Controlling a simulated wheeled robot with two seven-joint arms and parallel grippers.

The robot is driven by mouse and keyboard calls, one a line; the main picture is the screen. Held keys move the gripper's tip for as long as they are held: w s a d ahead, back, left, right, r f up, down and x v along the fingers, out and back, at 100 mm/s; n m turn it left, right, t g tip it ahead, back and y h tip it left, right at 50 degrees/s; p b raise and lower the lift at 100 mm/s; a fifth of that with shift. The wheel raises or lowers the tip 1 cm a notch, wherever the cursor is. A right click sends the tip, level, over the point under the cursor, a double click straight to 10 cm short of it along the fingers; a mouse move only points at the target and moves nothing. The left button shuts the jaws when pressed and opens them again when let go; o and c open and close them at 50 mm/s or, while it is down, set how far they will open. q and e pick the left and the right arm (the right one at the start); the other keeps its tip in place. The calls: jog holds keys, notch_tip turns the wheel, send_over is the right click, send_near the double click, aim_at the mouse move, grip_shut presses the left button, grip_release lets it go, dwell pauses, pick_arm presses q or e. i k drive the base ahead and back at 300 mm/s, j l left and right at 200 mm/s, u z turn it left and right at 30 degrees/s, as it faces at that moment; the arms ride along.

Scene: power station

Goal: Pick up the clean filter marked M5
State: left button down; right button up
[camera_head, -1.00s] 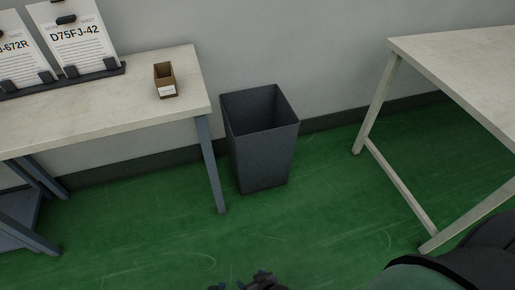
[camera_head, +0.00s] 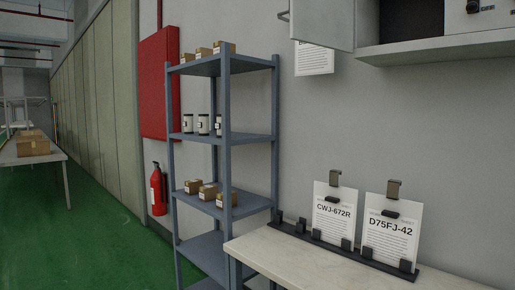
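Several white cylinders with dark ends and labels, which look like filters (camera_head: 203,124), stand in a row on the second shelf of a blue-grey shelving unit (camera_head: 226,139). Their markings are too small to read, so I cannot tell which one is M5. Small brown boxes with white labels stand on the top shelf (camera_head: 220,48) and on a lower shelf (camera_head: 208,191). Neither of my grippers is in view.
A white table (camera_head: 290,262) at the front right bears a dark rack with two sheets, CWJ-672R (camera_head: 333,212) and D75FJ-42 (camera_head: 391,232). A fire extinguisher (camera_head: 157,189) and red cabinet (camera_head: 159,85) are left of the shelves. Green floor (camera_head: 90,245) is clear at left.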

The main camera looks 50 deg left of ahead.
aim_at(203, 124)
jog(key=u, duration=1.85)
